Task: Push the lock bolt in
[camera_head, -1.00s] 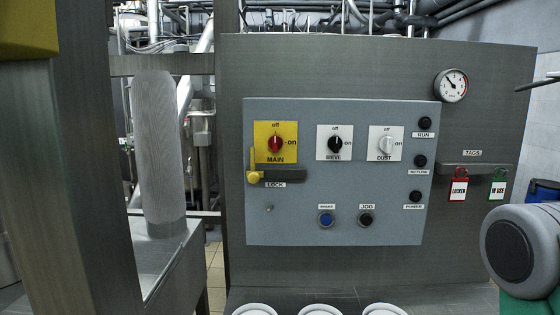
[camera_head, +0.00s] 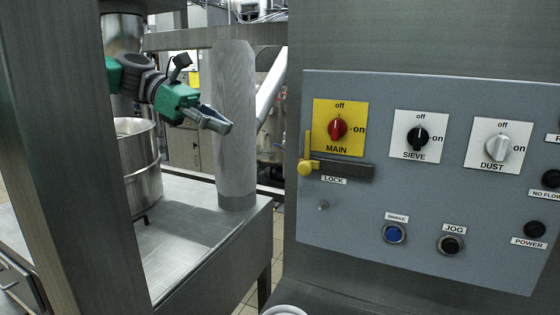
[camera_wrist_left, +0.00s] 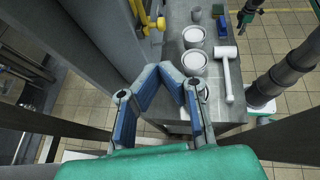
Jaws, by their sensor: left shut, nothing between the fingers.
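The yellow lock bolt (camera_head: 306,165) has a round knob and an upright handle, at the left end of the dark lock bar (camera_head: 346,170) under the MAIN switch (camera_head: 338,129). Yellow parts of it also show at the top of the left wrist view (camera_wrist_left: 152,22). My left gripper (camera_head: 218,124) is shut and empty, left of the panel and apart from the bolt. In the left wrist view its fingertips (camera_wrist_left: 173,69) meet below the bolt. My right gripper (camera_wrist_left: 241,21) seems to show small at the top right of that view; its jaws are too small to read.
A grey column (camera_head: 233,125) stands behind my left gripper, and a steel post (camera_head: 80,150) is in the left foreground. White bowls (camera_wrist_left: 194,62) and a white mallet (camera_wrist_left: 228,72) lie on the ledge below the panel. SIEVE (camera_head: 418,137) and DUST (camera_head: 496,146) switches are right of MAIN.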

